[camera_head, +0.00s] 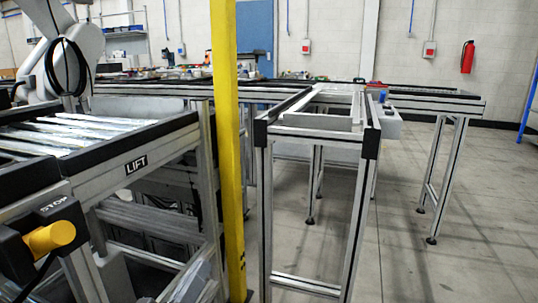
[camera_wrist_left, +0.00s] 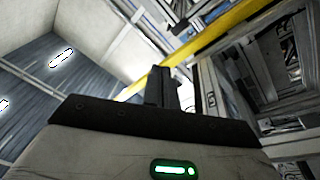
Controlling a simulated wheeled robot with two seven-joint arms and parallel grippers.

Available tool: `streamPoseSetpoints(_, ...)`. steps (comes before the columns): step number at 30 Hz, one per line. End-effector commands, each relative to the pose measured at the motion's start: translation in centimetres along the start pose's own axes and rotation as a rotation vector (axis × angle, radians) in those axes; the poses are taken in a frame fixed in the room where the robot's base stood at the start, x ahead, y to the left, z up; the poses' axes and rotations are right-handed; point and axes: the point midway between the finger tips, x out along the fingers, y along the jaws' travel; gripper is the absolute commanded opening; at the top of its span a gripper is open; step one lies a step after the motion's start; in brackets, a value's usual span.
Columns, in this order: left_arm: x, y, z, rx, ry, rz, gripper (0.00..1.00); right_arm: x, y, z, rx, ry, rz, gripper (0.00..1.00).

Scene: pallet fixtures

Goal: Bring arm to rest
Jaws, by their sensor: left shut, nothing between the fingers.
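My left gripper (camera_wrist_left: 168,88) shows in the left wrist view, beyond the dark bar at the front of its pale housing. Its short dark fingers are together and hold nothing. The wrist is tilted, with ceiling lights at the left and a yellow post (camera_wrist_left: 225,35) and metal framing beyond the fingers. I cannot make out either gripper in the head view. My right gripper is in neither view.
In the head view the yellow post (camera_head: 226,150) stands upright between the lift frame (camera_head: 165,130) at left and a conveyor frame (camera_head: 315,133) at centre. Open floor (camera_head: 450,255) lies at right.

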Motion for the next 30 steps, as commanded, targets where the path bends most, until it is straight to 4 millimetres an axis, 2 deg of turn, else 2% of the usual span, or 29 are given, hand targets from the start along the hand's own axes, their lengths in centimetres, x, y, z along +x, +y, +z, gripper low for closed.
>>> streamPoseSetpoints(1,-8.9,-3.1,15.8,0.116,-0.412,0.045,0.0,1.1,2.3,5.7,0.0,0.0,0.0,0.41)
streamPoseSetpoints(2,-9.6,-3.0,16.3,0.157,-0.455,0.044,0.0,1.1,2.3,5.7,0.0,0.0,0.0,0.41)
streamPoseSetpoints(4,-9.3,-2.4,14.8,0.188,-0.484,0.024,0.0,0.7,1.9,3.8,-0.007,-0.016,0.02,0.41)
streamPoseSetpoints(11,-9.1,-2.1,11.9,0.249,-0.542,-0.053,0.0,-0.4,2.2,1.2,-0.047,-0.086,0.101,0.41)
streamPoseSetpoints(21,-9.8,-1.1,4.9,0.364,-0.667,-0.197,0.0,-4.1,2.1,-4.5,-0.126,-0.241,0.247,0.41)
streamPoseSetpoints(25,-10.5,-1.0,3.4,0.396,-0.712,-0.236,0.0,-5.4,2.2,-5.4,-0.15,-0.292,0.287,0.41)
streamPoseSetpoints(30,-11.2,-1.2,2.8,0.42,-0.741,-0.261,0.0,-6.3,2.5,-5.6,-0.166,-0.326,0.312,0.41)
